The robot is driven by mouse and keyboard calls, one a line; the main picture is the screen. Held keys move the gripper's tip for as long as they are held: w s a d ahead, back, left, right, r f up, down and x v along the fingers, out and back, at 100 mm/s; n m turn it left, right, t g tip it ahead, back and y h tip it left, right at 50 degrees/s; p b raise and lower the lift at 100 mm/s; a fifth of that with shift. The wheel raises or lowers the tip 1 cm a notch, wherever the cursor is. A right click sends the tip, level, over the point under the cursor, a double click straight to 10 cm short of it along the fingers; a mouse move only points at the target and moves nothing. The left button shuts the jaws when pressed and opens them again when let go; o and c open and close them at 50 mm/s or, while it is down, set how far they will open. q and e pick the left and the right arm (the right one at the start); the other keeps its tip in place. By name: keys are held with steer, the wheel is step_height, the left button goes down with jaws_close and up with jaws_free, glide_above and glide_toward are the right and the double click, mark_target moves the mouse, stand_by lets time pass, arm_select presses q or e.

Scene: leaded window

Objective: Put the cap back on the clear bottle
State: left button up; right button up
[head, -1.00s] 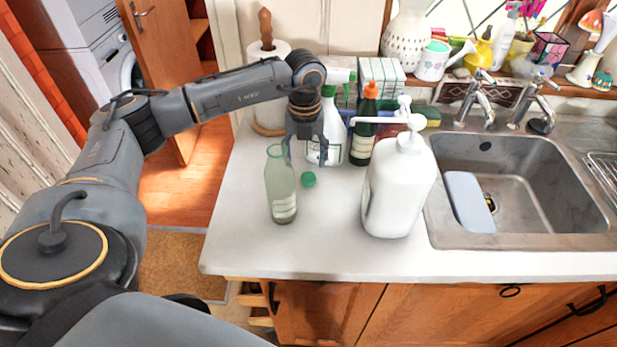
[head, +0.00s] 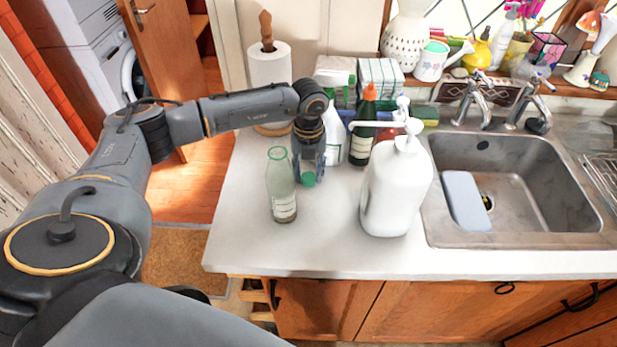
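The clear bottle (head: 281,187) stands upright and uncapped on the counter, left of the white pump bottle. The green cap (head: 308,179) lies on the counter just right of the clear bottle. My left gripper (head: 308,172) points down at the cap, with its fingers around or right behind it. The fingers look apart, but I cannot tell whether they touch the cap. My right gripper is not in view.
A large white pump bottle (head: 397,188) stands close on the right. A spray bottle (head: 333,138) and a dark green bottle with an orange top (head: 363,133) stand behind. A paper towel roll (head: 269,68) is at the back left. The front counter is clear.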

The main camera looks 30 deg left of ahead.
mark_target(309, 175)
arm_select(q)
steer(key=shift+c, duration=0.3)
step_height(309, 175, up, 18)
steer(key=b, duration=0.3)
stand_by(0.5)
